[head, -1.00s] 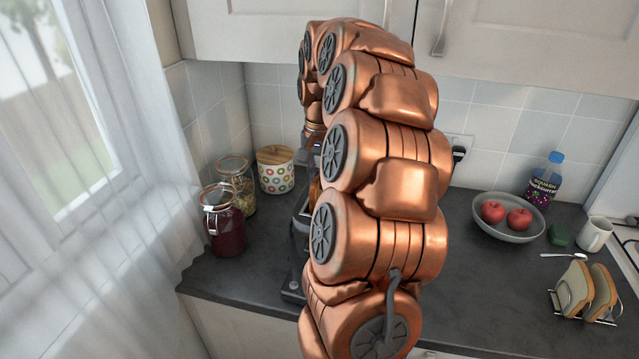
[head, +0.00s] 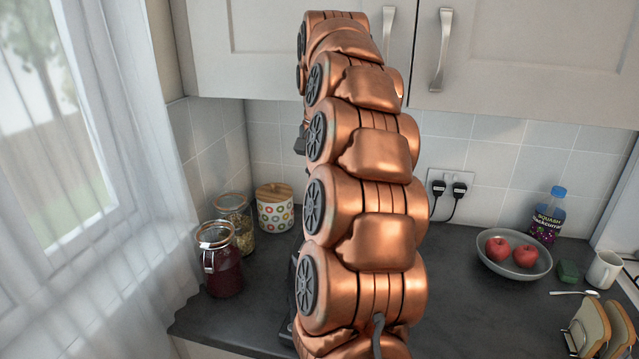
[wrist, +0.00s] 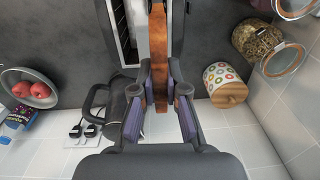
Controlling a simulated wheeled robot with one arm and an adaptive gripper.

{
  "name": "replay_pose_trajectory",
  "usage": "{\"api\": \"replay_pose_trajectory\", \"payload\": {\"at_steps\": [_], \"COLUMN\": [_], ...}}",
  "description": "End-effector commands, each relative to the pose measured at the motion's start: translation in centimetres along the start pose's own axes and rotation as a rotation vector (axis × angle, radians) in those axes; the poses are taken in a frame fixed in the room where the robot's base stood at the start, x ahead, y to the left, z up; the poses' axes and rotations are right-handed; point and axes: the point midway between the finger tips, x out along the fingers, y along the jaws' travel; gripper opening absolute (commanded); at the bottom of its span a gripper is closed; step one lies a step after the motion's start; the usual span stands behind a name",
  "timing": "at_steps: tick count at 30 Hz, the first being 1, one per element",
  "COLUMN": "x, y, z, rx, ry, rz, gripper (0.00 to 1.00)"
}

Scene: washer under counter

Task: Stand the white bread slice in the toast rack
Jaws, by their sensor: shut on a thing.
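In the wrist view my gripper (wrist: 160,88) is shut on the bread slice (wrist: 158,45). The slice shows edge-on as a narrow brown strip between the fingers, reaching away past the fingertips; its faces are not visible. In the head view my arm hides the gripper and the slice. The toast rack (head: 571,341) is a wire rack on the counter at the lower right of the head view, partly cut off by the frame. Bread slices (head: 592,324) stand upright in it. The rack is not in the wrist view.
A dark toaster (wrist: 121,35) lies beside the slice in the wrist view. A bowl (head: 514,262) of apples, a squash bottle (head: 547,216), a green item (head: 569,271), a white mug (head: 604,269) and a spoon (head: 574,293) are near the rack. Jars (head: 220,262) stand left.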

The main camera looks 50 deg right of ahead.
Motion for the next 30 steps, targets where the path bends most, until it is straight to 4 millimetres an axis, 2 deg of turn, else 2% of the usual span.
{"api": "replay_pose_trajectory", "payload": {"at_steps": [16, 30], "x": [-2.6, -2.7], "y": [-0.1, -0.1], "z": [0.0, 0.1], "rx": [-0.001, -0.003], "ry": [-0.001, -0.001], "rz": [0.0, 0.0], "gripper": [0.0, 0.0]}}
